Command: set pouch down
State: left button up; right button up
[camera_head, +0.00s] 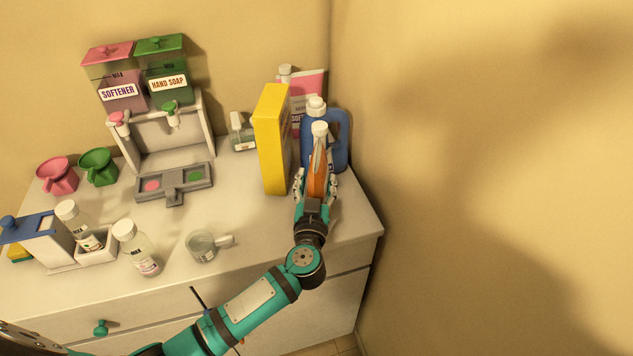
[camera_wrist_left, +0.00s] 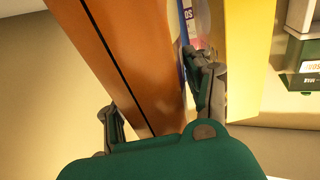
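The pouch (camera_head: 317,174) is orange with a white cap and stands roughly upright at the back right of the counter. My left gripper (camera_head: 316,186) reaches it from the front, with one finger on each side. In the left wrist view the orange pouch (camera_wrist_left: 130,60) fills the space between the fingers (camera_wrist_left: 160,100), which look closed on its sides. The gripper hides the pouch's base, so I cannot tell whether it touches the counter. My right gripper is not in view.
A yellow box (camera_head: 272,140) stands close to the pouch's left, and a blue jug (camera_head: 340,140) stands behind it. A dispenser stand (camera_head: 160,140) and a measuring cup (camera_head: 201,246) are further left. The counter (camera_head: 350,222) is bare towards its right corner, beside the wall.

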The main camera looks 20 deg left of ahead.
pick_arm(q)
jog(key=shift+o, duration=1.4)
jog(key=shift+s, duration=0.1)
jog(key=v, duration=1.2)
jog(key=shift+b, duration=0.35)
jog(key=shift+r, duration=0.15)
